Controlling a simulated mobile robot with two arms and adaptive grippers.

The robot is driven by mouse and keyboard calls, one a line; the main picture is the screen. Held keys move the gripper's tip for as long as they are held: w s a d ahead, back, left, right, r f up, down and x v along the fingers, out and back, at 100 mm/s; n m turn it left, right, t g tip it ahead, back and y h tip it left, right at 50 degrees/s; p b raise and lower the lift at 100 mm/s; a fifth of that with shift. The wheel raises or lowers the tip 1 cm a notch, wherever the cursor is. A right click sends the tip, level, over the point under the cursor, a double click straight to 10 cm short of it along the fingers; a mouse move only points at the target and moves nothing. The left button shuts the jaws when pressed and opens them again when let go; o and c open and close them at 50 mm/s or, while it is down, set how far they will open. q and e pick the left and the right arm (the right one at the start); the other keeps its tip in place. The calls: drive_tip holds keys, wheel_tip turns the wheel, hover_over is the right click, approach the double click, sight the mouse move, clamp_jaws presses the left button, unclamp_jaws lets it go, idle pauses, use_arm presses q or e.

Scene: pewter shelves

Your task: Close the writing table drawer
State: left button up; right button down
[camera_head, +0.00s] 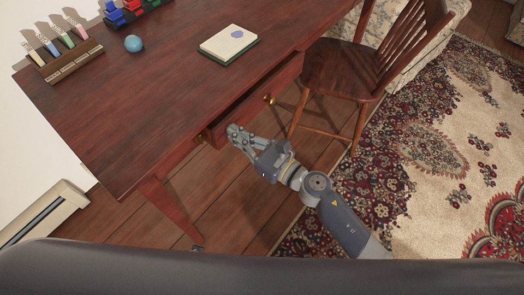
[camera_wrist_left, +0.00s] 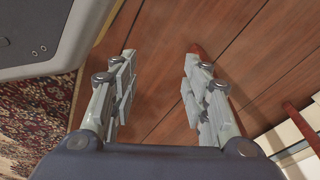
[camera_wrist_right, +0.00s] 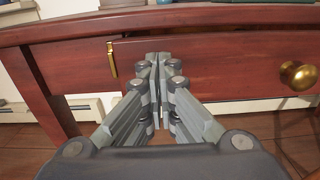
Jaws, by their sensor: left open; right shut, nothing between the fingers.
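The dark red wooden writing table (camera_head: 130,85) fills the upper left of the head view. Its drawer (camera_head: 285,80) stands partly open, with a dark gap behind its front. A brass knob (camera_head: 268,99) is on the drawer front, and it also shows at the right of the right wrist view (camera_wrist_right: 298,75). My right gripper (camera_head: 234,132) is shut and empty at the drawer's near left end; in the right wrist view its fingertips (camera_wrist_right: 158,60) overlap the front, left of the knob. I cannot tell whether they touch. My left gripper (camera_wrist_left: 160,68) is open and empty above the floor.
A wooden chair (camera_head: 345,68) stands close to the right of the drawer. A notebook (camera_head: 229,43), a blue ball (camera_head: 133,43) and a pen rack (camera_head: 72,63) lie on the tabletop. A patterned rug (camera_head: 440,130) covers the floor at right. A second brass fitting (camera_wrist_right: 111,60) is left of the drawer.

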drive_tip(key=x, duration=0.6)
drive_tip(key=shift+w+a+b, duration=0.1)
drive_tip(key=shift+b, duration=0.3)
drive_tip(key=shift+w+a, duration=0.1)
drive_tip(key=shift+a, duration=0.05)
use_arm(q)
drive_tip(key=r, duration=0.1)
drive_tip(key=w+r, duration=0.1)
drive_tip(key=shift+w+d+r, duration=0.15)
drive_tip(key=shift+d+r, duration=0.15)
drive_tip(key=shift+d, duration=0.1)
use_arm(e)
drive_tip(key=shift+r, duration=0.2)
